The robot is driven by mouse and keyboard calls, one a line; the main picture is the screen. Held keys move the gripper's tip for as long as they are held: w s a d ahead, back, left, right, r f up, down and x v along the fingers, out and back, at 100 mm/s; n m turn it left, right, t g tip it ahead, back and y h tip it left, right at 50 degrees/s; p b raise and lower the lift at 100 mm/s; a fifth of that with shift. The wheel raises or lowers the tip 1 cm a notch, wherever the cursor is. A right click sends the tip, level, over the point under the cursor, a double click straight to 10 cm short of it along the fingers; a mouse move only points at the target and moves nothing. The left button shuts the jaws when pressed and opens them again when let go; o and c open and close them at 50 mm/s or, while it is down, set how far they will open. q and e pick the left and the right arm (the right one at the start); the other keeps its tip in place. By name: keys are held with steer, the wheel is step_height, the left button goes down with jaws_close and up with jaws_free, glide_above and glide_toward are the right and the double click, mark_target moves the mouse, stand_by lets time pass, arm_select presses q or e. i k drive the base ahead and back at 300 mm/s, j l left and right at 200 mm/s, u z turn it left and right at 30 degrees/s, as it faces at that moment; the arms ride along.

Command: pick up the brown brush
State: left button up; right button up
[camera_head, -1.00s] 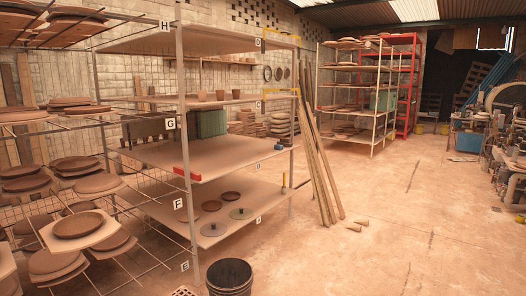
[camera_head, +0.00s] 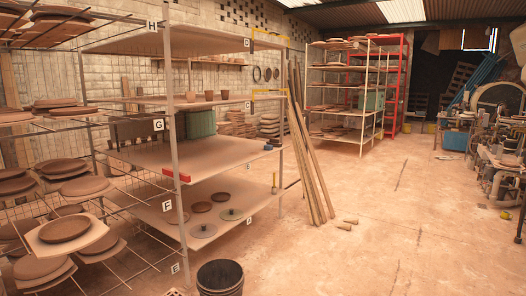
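I cannot make out a brown brush for certain. A small upright brownish thing (camera_head: 275,184) stands at the right end of the lower shelf (camera_head: 150,215) of the near shelving unit; it is too small to tell what it is. A red block (camera_head: 177,174) lies at the front left edge of the middle shelf (camera_head: 215,158). A small blue thing (camera_head: 268,147) is at that shelf's right end. Neither of my grippers is in view.
A black bucket (camera_head: 220,278) stands on the floor before the shelving. Long wooden poles (camera_head: 308,150) lean at its right end, with short wooden pieces (camera_head: 345,226) nearby. A rack of plates (camera_head: 65,229) is at left. The floor at centre right is clear.

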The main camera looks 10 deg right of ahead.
mark_target(275, 143)
steer(key=i+l+z, duration=0.25)
steer(key=i+z, duration=0.15)
steer(key=i, duration=0.15)
steer(key=i+l+z, duration=0.1)
steer(key=i+z, duration=0.25)
steer(key=i, duration=0.15)
steer(key=i+z, duration=0.4)
steer(key=i, duration=0.15)
steer(key=i+l, duration=0.1)
steer(key=i, duration=0.6)
steer(key=i+u, duration=0.1)
steer(key=i, duration=0.6)
steer(key=i+l, duration=0.2)
steer(key=i, duration=0.45)
steer(key=i+j+u, duration=0.1)
steer(key=i+u, duration=0.2)
steer(key=i, duration=0.2)
steer(key=i+u, duration=0.25)
steer(key=i, duration=0.25)
steer(key=i+l+u, duration=0.15)
steer(key=i+u, duration=0.15)
steer(key=i, duration=0.15)
steer(key=i+l+u, duration=0.3)
steer(key=i, duration=0.2)
steer(key=j, duration=0.1)
